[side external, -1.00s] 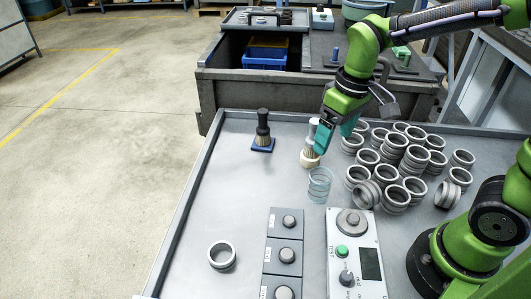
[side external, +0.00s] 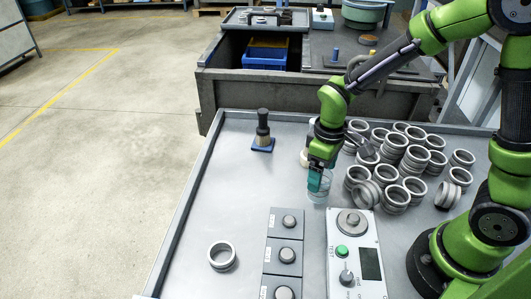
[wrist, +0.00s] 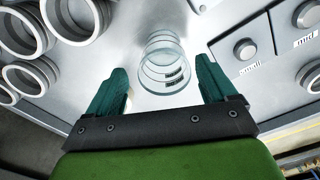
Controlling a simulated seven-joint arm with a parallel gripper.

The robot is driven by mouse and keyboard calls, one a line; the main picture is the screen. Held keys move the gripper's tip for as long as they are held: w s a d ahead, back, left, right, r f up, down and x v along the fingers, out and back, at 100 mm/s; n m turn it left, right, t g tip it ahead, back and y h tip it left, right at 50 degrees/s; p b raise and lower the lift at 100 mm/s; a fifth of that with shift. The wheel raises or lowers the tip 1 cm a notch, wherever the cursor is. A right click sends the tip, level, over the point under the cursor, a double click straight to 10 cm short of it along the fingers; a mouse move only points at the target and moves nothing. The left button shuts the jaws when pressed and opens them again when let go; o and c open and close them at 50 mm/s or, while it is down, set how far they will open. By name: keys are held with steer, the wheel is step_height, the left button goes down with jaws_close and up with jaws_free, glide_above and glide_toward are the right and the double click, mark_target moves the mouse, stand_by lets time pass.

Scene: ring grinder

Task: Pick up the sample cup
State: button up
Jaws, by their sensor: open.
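The sample cup (wrist: 165,66) is a clear, ringed cylinder standing on the grey table. In the wrist view it lies between and just beyond the two teal fingers of my gripper (wrist: 160,88), with free space on both sides. In the side external view my gripper (side external: 318,186) points down at the cup (side external: 319,197), and its fingers hide the cup's upper part. My gripper is open, and I see no finger touching the cup. Whether the fingertips are below the cup's rim I cannot tell.
Many metal rings (side external: 410,155) are piled right of the cup. A dark brush on a blue base (side external: 263,135) stands left. A lone ring (side external: 222,256) lies front left; the left table is mostly clear.

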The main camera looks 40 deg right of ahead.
steer(key=f, duration=0.5)
steer(key=shift+s+a+f, duration=0.15)
steer(key=shift+s, duration=0.15)
steer(key=c, duration=1.1)
steer(key=shift+o, duration=0.2)
